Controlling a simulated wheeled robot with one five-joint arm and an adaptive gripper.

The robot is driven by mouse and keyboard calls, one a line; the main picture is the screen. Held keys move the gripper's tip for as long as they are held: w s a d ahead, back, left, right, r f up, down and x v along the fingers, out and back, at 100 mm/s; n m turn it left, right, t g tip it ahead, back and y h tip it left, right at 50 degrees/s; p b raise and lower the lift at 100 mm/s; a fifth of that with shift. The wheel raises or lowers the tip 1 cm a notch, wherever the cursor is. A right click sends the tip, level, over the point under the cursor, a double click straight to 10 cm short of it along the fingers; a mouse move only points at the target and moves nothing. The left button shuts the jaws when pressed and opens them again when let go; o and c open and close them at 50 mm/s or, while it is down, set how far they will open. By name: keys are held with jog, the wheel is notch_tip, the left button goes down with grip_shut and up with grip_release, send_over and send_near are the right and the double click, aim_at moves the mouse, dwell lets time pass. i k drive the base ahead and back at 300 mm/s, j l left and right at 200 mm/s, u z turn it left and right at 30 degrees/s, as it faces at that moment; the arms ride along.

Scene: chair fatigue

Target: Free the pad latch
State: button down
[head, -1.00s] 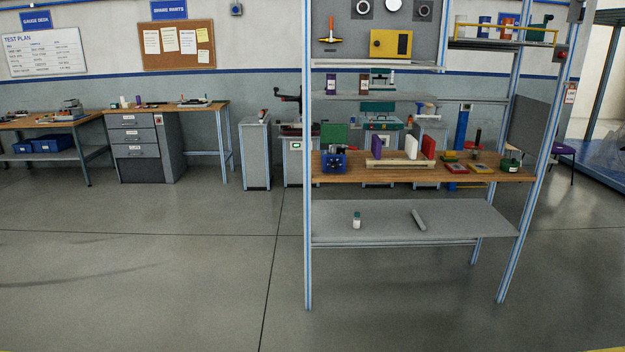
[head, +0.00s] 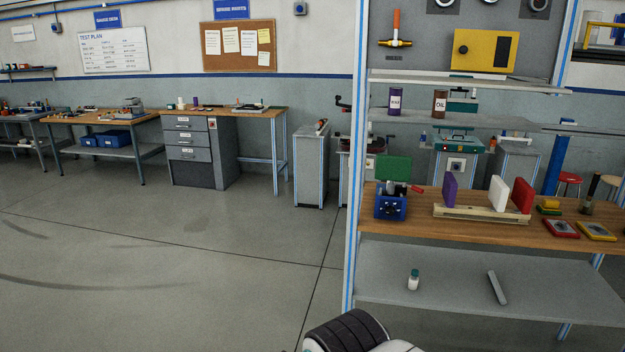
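I cannot make out a pad latch for certain. On the wooden shelf of the rack, a pale holder (head: 470,213) carries three upright slabs that look like pads: a purple one (head: 450,190), a white one (head: 498,193) and a red one (head: 522,196). Left of it stands a blue boxy device (head: 391,207) with dark round parts on its front, a green panel behind it and a red handle-like piece at its right. Any latch is too small to tell. My gripper's fingers are not in view; only a black ribbed and white part of my arm shows at the bottom edge.
The rack's front post (head: 355,170) rises left of the shelf. The lower grey shelf (head: 440,285) holds a small bottle (head: 413,280) and a grey bar (head: 497,287). Red and yellow flat items lie right of the holder. The floor (head: 180,260) at left is clear.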

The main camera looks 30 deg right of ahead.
aim_at(414, 188)
jog(key=i+l+u, duration=0.4)
jog(key=l, duration=0.2)
jog(key=l+u, duration=0.2)
jog(key=i+l+u, duration=0.2)
jog(key=l, duration=0.25)
jog(key=k, duration=0.05)
